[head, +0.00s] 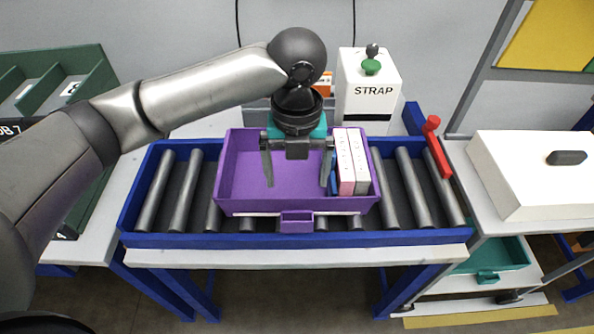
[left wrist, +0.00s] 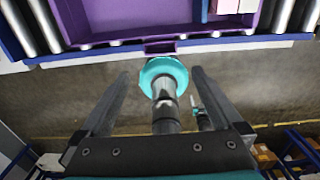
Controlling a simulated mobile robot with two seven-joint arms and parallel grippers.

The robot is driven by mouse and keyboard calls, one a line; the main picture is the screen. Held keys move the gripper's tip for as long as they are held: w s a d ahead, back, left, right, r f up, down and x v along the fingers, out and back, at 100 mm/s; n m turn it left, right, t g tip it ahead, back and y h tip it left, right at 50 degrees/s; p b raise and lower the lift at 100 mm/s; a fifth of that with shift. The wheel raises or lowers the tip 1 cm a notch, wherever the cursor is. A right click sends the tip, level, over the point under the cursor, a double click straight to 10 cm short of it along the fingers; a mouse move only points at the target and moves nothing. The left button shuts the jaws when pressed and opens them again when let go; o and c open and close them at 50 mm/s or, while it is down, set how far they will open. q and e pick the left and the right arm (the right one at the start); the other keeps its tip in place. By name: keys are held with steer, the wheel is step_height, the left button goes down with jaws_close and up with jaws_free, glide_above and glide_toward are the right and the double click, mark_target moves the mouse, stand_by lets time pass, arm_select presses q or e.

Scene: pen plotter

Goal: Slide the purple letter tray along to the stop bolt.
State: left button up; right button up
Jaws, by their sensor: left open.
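The purple letter tray (head: 235,170) sits upright on the roller conveyor, near its middle, with a small front handle (head: 297,222). Upright white and pink boxes (head: 351,160) and a blue item stand at its right end. The tray's front edge and handle (left wrist: 160,47) also show at the top of the left wrist view. The red stop bolt (head: 438,148) is at the conveyor's right end, with a gap of bare rollers between it and the tray. My left gripper (head: 297,172) is open over the tray, its fingers pointing down; their exact height is unclear. My right gripper is not visible.
The blue-framed conveyor (head: 160,238) has bare rollers on both sides of the tray. A white STRAP box (head: 367,90) with a green knob stands behind it. A white case (head: 530,175) is on the right, and green compartments (head: 50,80) are on the left.

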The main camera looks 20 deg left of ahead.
mark_target(297, 219)
arm_select(q)
step_height(297, 219, down, 15)
steer(key=b, duration=0.3)
steer(key=shift+f, duration=0.15)
stand_by(0.3)
jaws_close()
stand_by(0.7)
